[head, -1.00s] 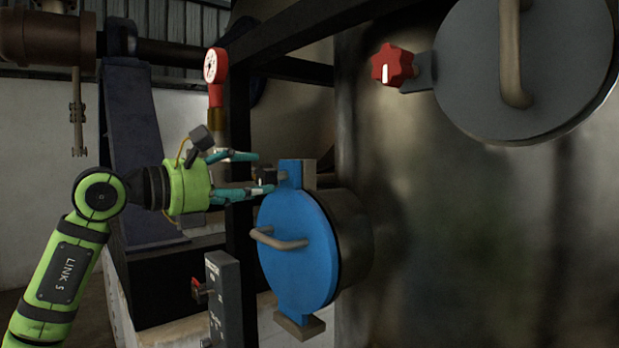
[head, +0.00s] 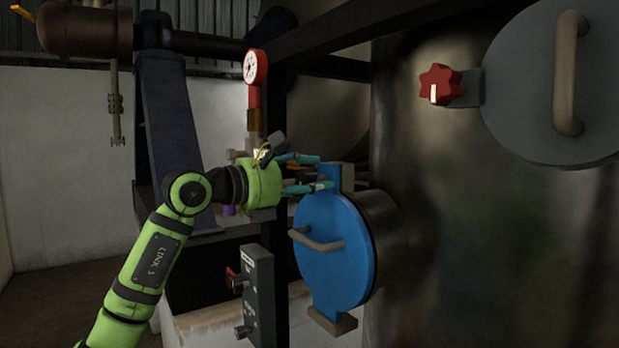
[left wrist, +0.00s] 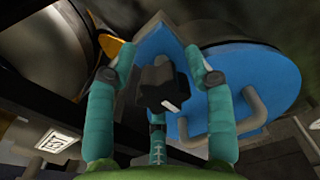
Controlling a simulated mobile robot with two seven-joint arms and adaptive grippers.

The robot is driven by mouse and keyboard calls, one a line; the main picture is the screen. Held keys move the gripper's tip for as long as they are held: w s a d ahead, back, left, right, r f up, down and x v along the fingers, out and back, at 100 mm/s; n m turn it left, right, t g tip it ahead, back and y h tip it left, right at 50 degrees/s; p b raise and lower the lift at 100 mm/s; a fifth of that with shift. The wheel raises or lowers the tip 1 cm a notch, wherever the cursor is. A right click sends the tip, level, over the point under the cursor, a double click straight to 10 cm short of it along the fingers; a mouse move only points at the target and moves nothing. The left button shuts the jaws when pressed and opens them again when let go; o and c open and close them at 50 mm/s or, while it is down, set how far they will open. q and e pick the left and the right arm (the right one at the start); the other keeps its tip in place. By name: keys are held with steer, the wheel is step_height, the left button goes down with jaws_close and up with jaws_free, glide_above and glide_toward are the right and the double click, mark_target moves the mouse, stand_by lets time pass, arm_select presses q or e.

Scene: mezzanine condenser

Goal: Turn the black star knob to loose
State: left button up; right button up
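The black star knob (left wrist: 160,84) shows in the left wrist view in front of the top tab of a round blue door (head: 331,250). A white mark on the knob points to the lower right there. My left gripper (head: 325,171) is at the door's top tab. In the left wrist view my left gripper (left wrist: 161,58) has its fingers spread around the knob, one on each side and one below. I see gaps between the side fingers and the knob. In the head view the knob is too dark and covered to make out. My right gripper is out of view.
A bent handle (head: 316,241) sticks out of the blue door. A grey box with switches (head: 258,290) stands below my left gripper. A red gauge (head: 255,70) is above it. A red star knob (head: 440,84) sits by a grey round door (head: 530,110) at the upper right.

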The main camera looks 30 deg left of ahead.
arm_select(q)
steer(key=c, duration=0.4)
steer(key=shift+r, duration=0.1)
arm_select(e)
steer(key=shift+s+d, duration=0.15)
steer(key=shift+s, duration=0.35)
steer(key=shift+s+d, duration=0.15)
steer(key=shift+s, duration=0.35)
